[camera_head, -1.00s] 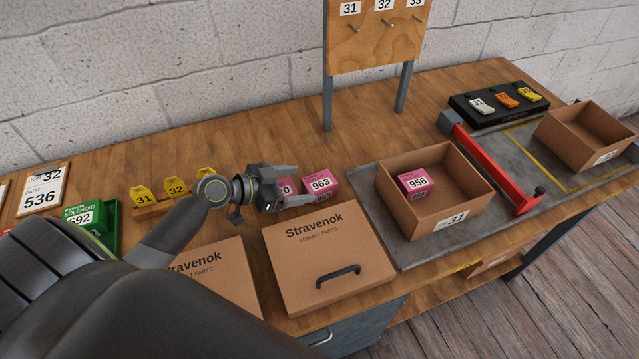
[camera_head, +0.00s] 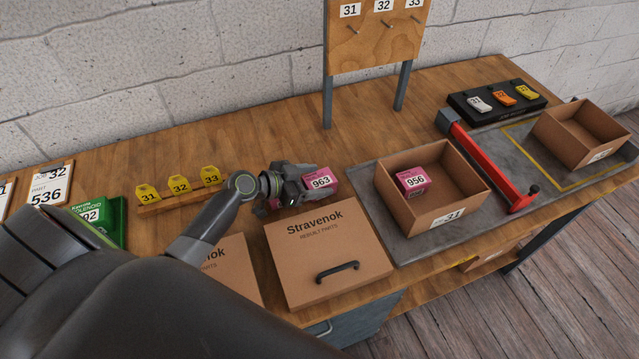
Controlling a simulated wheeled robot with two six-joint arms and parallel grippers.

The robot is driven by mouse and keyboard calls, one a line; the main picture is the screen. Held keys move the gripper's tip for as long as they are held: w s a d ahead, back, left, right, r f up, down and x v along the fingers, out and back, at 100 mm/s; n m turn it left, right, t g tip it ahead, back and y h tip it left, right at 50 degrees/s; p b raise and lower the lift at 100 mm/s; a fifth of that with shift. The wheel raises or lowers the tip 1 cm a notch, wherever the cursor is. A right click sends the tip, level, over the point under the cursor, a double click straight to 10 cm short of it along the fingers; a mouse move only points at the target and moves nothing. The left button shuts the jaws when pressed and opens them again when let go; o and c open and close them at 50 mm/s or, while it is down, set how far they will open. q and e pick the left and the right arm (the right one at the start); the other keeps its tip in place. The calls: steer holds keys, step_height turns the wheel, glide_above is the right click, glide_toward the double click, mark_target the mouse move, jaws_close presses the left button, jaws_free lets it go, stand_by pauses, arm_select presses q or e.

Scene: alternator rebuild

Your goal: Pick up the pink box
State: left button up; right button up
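A pink box marked 963 (camera_head: 321,182) stands on the bench behind the closed Stravenok carton. A little pink (camera_head: 274,203) of a second pink box shows under my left gripper, which hides most of that box. My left gripper (camera_head: 306,183) is low over this spot, its fingers pointing right, close beside the 963 box. I cannot tell whether its fingers touch either box or how far apart they are. Another pink box, marked 956 (camera_head: 413,180), sits inside the open carton marked 31 (camera_head: 452,217). My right gripper is not in view.
A closed Stravenok carton (camera_head: 325,250) stands in front of my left gripper, with another (camera_head: 232,270) to its left. Yellow tags on a wooden strip (camera_head: 180,202) and a green box (camera_head: 105,222) are at left. A red bar (camera_head: 492,165) crosses the grey mat.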

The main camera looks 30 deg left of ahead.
arm_select(q)
steer(key=c, duration=0.8)
steer(key=shift+o, duration=0.2)
